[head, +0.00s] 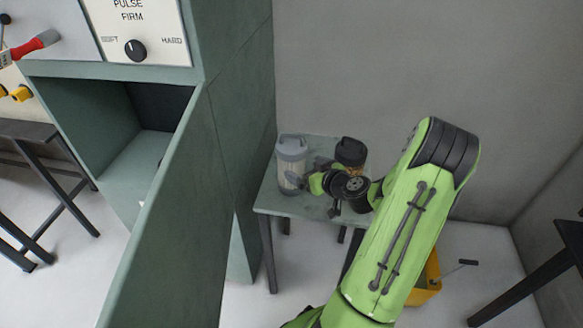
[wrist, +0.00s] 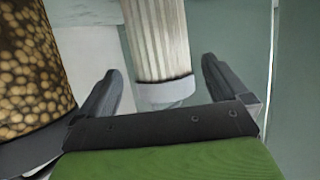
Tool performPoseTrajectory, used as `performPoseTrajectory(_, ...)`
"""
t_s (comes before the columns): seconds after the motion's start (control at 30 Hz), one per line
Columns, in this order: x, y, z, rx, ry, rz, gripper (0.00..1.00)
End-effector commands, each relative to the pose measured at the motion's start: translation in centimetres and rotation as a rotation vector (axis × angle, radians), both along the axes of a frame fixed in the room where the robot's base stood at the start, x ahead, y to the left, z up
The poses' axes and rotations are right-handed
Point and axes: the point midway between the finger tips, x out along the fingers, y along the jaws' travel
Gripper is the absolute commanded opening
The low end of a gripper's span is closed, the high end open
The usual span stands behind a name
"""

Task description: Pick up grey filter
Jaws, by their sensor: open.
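The grey filter (head: 291,158) stands upright on a small table, with a grey cap and a pale body. In the wrist view its pale ribbed body (wrist: 158,38) with a grey band lies between the fingers, a little ahead of the palm. My gripper (head: 304,180) is open and reaches the filter from the right in the head view. In the wrist view my gripper's fingers (wrist: 162,72) stand on both sides of the filter, with gaps visible. Part of the filter's lower right side is hidden by the gripper in the head view.
A black-capped filter with brown beads (head: 350,152) stands close on the right of the table (head: 275,203); it fills the wrist view's left side (wrist: 32,65). A green cabinet with an open door (head: 172,215) is at left. A yellow bin (head: 428,283) is on the floor.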

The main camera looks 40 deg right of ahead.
Motion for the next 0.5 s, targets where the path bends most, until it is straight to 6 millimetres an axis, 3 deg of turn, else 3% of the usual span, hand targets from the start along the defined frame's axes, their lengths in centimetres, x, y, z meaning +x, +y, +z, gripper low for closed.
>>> performPoseTrajectory(0.33, 5.1, -0.5, -1.9, 0.0, -0.001, 0.003, 1.0)
performPoseTrajectory(0.5, 6.2, -0.7, -2.3, 0.001, 0.0, 0.001, 1.0)
